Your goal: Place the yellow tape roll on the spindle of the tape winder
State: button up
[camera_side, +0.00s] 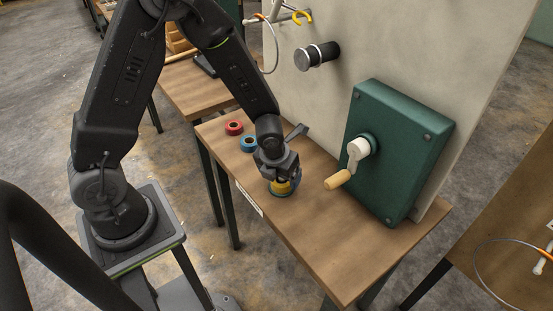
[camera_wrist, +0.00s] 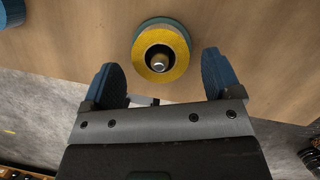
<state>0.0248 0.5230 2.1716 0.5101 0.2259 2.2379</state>
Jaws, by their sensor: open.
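The yellow tape roll (camera_side: 283,187) is on the wooden table, partly hidden under my gripper (camera_side: 280,174). In the wrist view the yellow roll (camera_wrist: 143,52) lies flat over a teal ring or base, and a metal peg tip (camera_wrist: 160,63) shows in its hole. My gripper (camera_wrist: 160,82) is open, with one blue fingertip on each side of the roll and visible gaps between. A green box with a white crank (camera_side: 359,149) and wooden handle, apparently the tape winder (camera_side: 405,140), stands against the upright panel. Which part is its spindle I cannot tell.
A red roll (camera_side: 233,127) and a blue roll (camera_side: 248,143) lie on the table (camera_side: 330,245) to the left of my gripper. A black cylinder with a silver band (camera_side: 317,55) juts from the panel (camera_side: 400,50). The table's front right is clear.

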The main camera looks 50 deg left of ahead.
jog(key=s+r+n+t, duration=0.1)
jog(key=s+r+n, duration=0.3)
jog(key=r+n, duration=0.45)
jog(key=s+r+n, duration=0.4)
jog(key=r+n, duration=0.2)
jog(key=r, duration=0.5)
jog(key=s+d+r+n+t+h, duration=0.1)
jog(key=s+r+n, duration=0.5)
jog(key=n, duration=1.1)
jog(key=shift+s+d+r+t, duration=0.3)
jog(key=shift+s, duration=0.95)
